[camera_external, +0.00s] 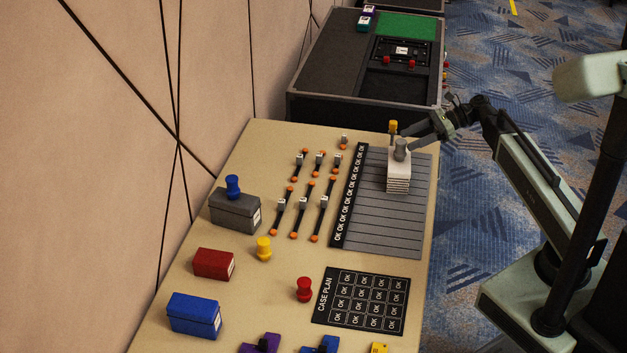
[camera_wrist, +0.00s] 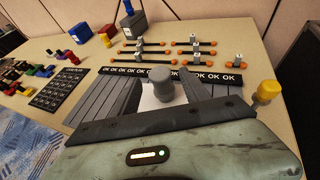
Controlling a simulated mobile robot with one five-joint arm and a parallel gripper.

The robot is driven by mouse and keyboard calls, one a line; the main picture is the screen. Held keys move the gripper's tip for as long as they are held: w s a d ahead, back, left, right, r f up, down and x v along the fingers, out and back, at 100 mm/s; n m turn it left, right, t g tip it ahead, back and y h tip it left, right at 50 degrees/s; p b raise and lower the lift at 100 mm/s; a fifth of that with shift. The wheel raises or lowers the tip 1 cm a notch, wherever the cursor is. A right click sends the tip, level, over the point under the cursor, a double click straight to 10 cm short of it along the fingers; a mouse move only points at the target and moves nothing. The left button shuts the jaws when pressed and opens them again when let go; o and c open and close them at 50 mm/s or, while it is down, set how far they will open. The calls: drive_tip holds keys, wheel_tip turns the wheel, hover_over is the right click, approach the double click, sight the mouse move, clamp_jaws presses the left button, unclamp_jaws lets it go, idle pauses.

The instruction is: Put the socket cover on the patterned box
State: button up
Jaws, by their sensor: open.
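A grey round knob (camera_external: 400,150) stands upright on top of a stack of white plates (camera_external: 398,180); I cannot tell for sure whether it is the socket cover. The knob also shows in the wrist view (camera_wrist: 161,85). My gripper (camera_external: 405,141) is at the knob. In the wrist view my gripper (camera_wrist: 163,76) is open, with one finger on each side of the knob. Most of the stack is hidden there. No box shows a clear pattern: a grey box (camera_external: 236,213) bears a blue knob (camera_external: 233,186), and a red box (camera_external: 213,264) and a blue box (camera_external: 195,315) stand nearer.
The stack stands on a grey slatted board (camera_external: 378,225) with an OK strip. Several small connectors on black bars lie left of it. A yellow knob (camera_external: 393,127), a second yellow knob (camera_external: 264,249), a red knob (camera_external: 304,289) and a case-plan mat (camera_external: 318,318) are nearby.

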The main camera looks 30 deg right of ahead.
drive_tip(key=p+v, duration=0.3)
drive_tip(key=v, duration=0.6)
drive_tip(key=shift+d+r, duration=0.2)
drive_tip(key=shift+d, duration=0.1)
drive_tip(key=shift+s, duration=0.1)
